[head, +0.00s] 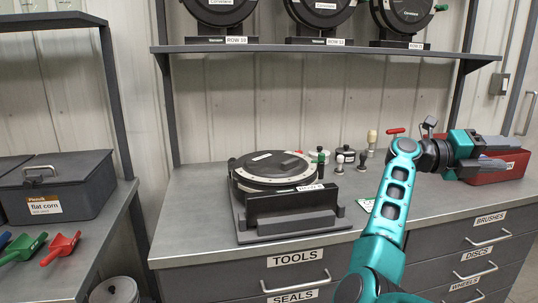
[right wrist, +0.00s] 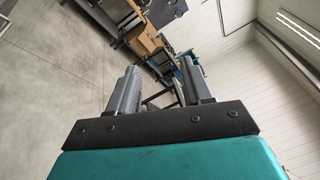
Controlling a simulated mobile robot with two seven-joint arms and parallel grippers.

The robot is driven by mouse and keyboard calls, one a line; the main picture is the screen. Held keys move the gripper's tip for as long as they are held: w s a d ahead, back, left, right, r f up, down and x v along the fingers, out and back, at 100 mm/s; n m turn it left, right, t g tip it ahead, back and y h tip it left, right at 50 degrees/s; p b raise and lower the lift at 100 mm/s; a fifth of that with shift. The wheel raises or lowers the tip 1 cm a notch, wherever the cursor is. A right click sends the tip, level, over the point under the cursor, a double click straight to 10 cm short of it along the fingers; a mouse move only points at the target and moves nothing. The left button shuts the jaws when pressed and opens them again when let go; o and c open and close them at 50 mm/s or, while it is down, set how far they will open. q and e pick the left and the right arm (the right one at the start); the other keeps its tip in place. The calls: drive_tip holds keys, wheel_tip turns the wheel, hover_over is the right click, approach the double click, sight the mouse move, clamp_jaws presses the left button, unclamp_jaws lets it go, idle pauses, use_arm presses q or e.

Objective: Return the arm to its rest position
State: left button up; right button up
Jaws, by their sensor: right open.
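My right arm reaches up from the bottom of the head view, and its gripper (head: 488,167) points to the right, above the right end of the bench. In the right wrist view the two grey fingers (right wrist: 160,88) stand apart with nothing between them, so the gripper is open and empty. A round black seed meter (head: 272,170) lies on its stand (head: 290,210) on the bench, left of my right arm. My left gripper is not in view.
The grey bench (head: 190,225) has drawers below. A red bin (head: 510,165) stands partly behind my right gripper. Small tools (head: 346,155) stand behind the meter. A shelf (head: 330,48) holds more meters. Scoops (head: 60,245) and a lidded box (head: 55,185) sit at left.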

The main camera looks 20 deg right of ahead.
drive_tip(key=w+a+f+n+t+h, duration=0.1)
drive_tip(key=w+a+n+t+h, duration=0.75)
drive_tip(key=n+t, duration=0.95)
drive_tip(key=w+a+f+n+t+y, duration=0.4)
drive_tip(key=a+f+n+t+y, duration=0.85)
drive_tip(key=n+y, duration=0.5)
drive_tip(key=s+a+f+n+g+y+p, duration=0.1)
drive_tip(key=s+a+f+n+g+y, duration=0.35)
drive_tip(key=a+f+n+y, duration=0.75)
drive_tip(key=s+a+f+g+h, duration=0.1)
drive_tip(key=s+a+f+g, duration=0.2)
drive_tip(key=s+f, duration=0.5)
drive_tip(key=s+a+f+g+h, duration=0.1)
drive_tip(key=s+a+f+g, duration=0.2)
drive_tip(key=s+a+f, duration=0.3)
drive_tip(key=s+f+n, duration=0.1)
drive_tip(key=s+f, duration=0.1)
drive_tip(key=s, duration=0.1)
drive_tip(key=shift+a+f+g, duration=0.15)
drive_tip(key=shift+f+g, duration=0.15)
drive_tip(key=shift+f, duration=0.05)
drive_tip(key=shift+s, duration=0.1)
